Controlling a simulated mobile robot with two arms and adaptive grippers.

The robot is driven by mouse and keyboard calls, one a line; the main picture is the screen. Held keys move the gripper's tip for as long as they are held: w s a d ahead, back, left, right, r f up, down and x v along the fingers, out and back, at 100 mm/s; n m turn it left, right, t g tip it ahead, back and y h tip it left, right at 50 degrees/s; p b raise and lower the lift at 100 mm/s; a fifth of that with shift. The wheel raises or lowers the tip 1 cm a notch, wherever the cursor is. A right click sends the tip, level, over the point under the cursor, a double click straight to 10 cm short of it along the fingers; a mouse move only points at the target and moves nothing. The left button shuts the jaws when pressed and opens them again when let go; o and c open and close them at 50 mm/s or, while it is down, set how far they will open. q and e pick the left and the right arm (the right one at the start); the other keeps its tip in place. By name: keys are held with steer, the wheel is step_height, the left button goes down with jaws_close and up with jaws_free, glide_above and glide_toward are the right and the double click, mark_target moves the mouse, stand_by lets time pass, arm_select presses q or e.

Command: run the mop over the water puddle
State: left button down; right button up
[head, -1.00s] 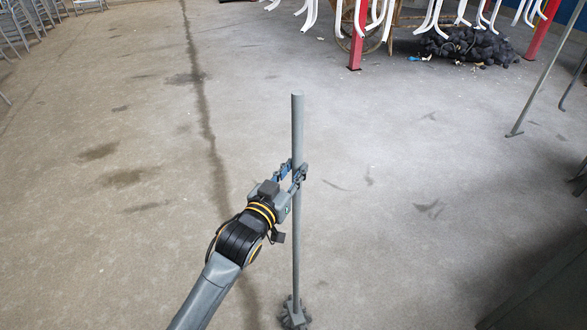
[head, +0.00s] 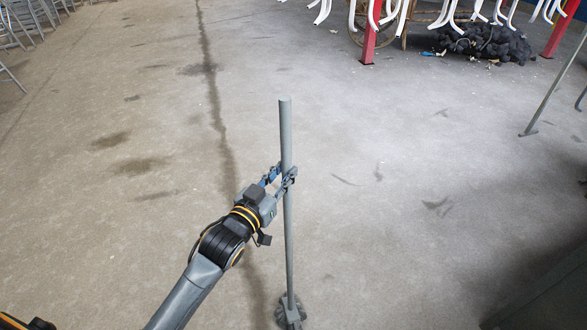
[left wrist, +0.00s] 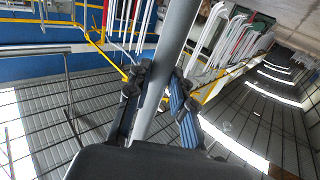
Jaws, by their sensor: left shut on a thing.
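The mop (head: 287,140) is a grey pole with a dark grey stringy head (head: 290,312) near the bottom edge of the head view. It stands nearly upright, tilted slightly. My left gripper (head: 283,177) is shut on the pole at its upper part. In the left wrist view the pole (left wrist: 165,65) runs between the two fingers. The mop head is down at floor level; I cannot tell whether it touches. I cannot make out a clear water puddle; dark stains (head: 140,166) lie on the floor to the left. My right gripper is not in view.
Concrete floor (head: 400,130) is open around the mop. A dark heap (head: 485,43) lies at the back right beneath white chair frames (head: 390,12) on a red-posted rack (head: 369,40). Grey metal legs (head: 550,85) stand at right. More chair frames (head: 28,18) stand at far left.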

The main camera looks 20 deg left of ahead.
arm_select(q)
steer(key=s+a+p, duration=0.2)
steer(key=s+a, duration=0.3)
steer(key=a, duration=0.2)
steer(key=shift+a+r, duration=0.2)
steer(key=shift+r, duration=0.05)
stand_by(0.4)
steer(key=w+d+r+p, duration=0.5)
steer(key=w+d, duration=0.3)
steer(key=d, duration=0.3)
steer(key=shift+d, duration=0.3)
stand_by(0.3)
stand_by(0.6)
